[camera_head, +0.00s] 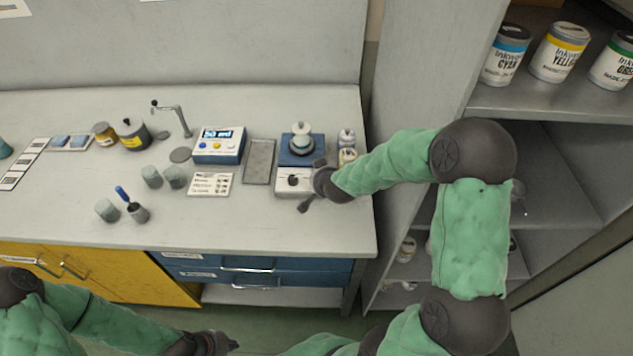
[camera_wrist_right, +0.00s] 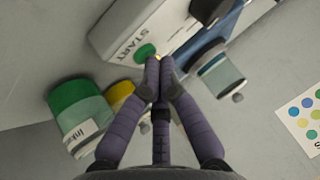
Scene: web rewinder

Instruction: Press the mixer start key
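The mixer (camera_head: 301,152) stands on the bench, blue with a pot on top and a white front housing (camera_head: 281,190). In the right wrist view the white housing (camera_wrist_right: 120,28) carries the word START beside a round green key (camera_wrist_right: 146,51). My right gripper (camera_wrist_right: 160,62) has its fingertips together, close beside the green key, partly in front of it; I cannot tell whether they touch. In the head view my right gripper (camera_head: 296,181) is over the housing and hides the key. My left gripper (camera_head: 225,344) is low in front of the bench; its fingers are unclear.
Small jars (camera_head: 347,148) stand right of the mixer; a green-lidded jar (camera_wrist_right: 80,112) is close to my right fingers. A grey tray (camera_head: 259,161) and a blue-white dispenser (camera_head: 219,146) are to the left.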

